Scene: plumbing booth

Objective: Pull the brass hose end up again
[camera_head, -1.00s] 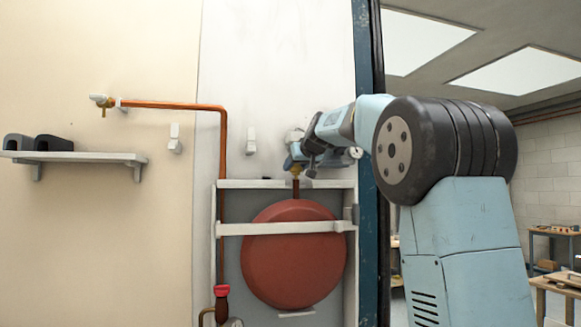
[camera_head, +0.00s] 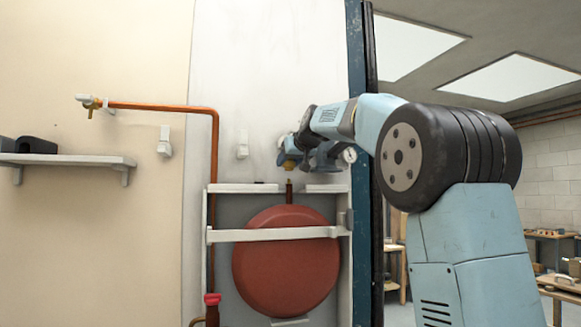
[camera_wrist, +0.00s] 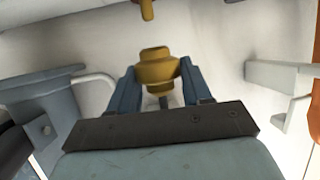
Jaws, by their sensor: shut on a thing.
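The brass hose end (camera_wrist: 156,68) is a stepped brass fitting between the two blue fingers of my gripper (camera_wrist: 158,88) in the wrist view. My gripper is shut on it. In the head view my gripper (camera_head: 287,153) is above the red round vessel (camera_head: 286,262), with the brass end (camera_head: 289,165) showing at its lower side. A short brown pipe stub (camera_head: 289,191) stands upright on top of the vessel, just below the brass end. A small gap shows between them. A narrow brass tip (camera_wrist: 146,9) shows at the top of the wrist view, apart from the held fitting.
A white frame (camera_head: 278,235) surrounds the vessel. A copper pipe (camera_head: 214,165) runs down the wall on its left, with a brass tap (camera_head: 91,106) at its far end. White wall brackets (camera_head: 242,147) are near my gripper. A dark blue post (camera_head: 361,190) stands right.

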